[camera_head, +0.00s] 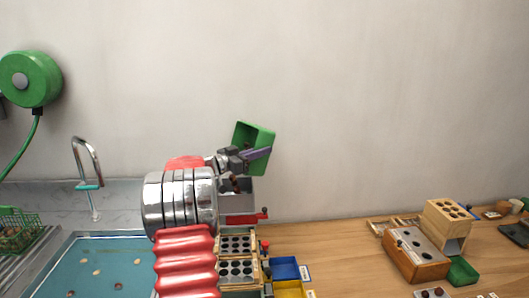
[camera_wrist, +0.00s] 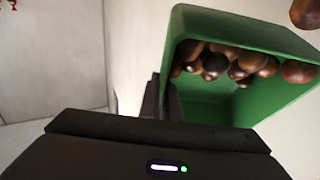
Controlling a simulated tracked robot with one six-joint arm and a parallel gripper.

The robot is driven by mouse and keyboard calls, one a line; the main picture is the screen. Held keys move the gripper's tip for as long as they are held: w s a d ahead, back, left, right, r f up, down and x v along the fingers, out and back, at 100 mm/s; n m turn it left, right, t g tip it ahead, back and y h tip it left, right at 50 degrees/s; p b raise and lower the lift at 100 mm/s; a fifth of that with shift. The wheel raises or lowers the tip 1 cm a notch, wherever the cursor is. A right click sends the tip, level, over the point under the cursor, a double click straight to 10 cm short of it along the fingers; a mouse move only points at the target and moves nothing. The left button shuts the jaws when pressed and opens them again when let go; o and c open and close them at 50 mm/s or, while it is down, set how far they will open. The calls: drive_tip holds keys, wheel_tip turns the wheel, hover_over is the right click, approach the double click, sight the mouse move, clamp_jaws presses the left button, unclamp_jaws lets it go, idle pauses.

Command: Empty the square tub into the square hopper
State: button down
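The green square tub (camera_head: 262,136) is up in the air in the head view, steeply tilted. My gripper (camera_head: 250,154) is shut on its wall. In the wrist view, the tub (camera_wrist: 217,104) opens toward me, with several brown chestnuts (camera_wrist: 240,64) gathered along one wall inside. One chestnut (camera_wrist: 306,12) is outside the rim at the top right corner. The square hopper (camera_head: 237,203) looks to be the grey box below the tub, with a red part and handle at its front. Small brown shapes show between tub and hopper. My arm partly hides the hopper, and its inside cannot be seen.
Below the hopper are trays with round holes (camera_head: 238,268), a blue bin (camera_head: 285,268) and a yellow bin (camera_head: 290,289). A sink (camera_head: 60,262) with a tap (camera_head: 84,150) lies left. A wooden block (camera_head: 447,222) stands right. Bare table lies between.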

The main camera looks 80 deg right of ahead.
sight(270, 154)
drive_tip(key=w+a+g+h, duration=0.2)
drive_tip(key=g, duration=0.1)
drive_tip(key=shift+w+f+h, duration=0.15)
drive_tip(key=shift+w+h, duration=0.05)
drive_tip(key=shift+h, duration=0.2)
drive_tip(key=shift+w+a+r+g+h, duration=0.15)
drive_tip(key=shift+w+a+g+h, duration=0.35)
drive_tip(key=shift+g+h, duration=0.15)
drive_tip(key=shift+w+a+r+g+h, duration=0.15)
drive_tip(key=shift+w+a+g+h, duration=0.4)
drive_tip(key=shift+g, duration=0.1)
drive_tip(key=shift+s+d, duration=0.1)
drive_tip(key=shift+s, duration=0.05)
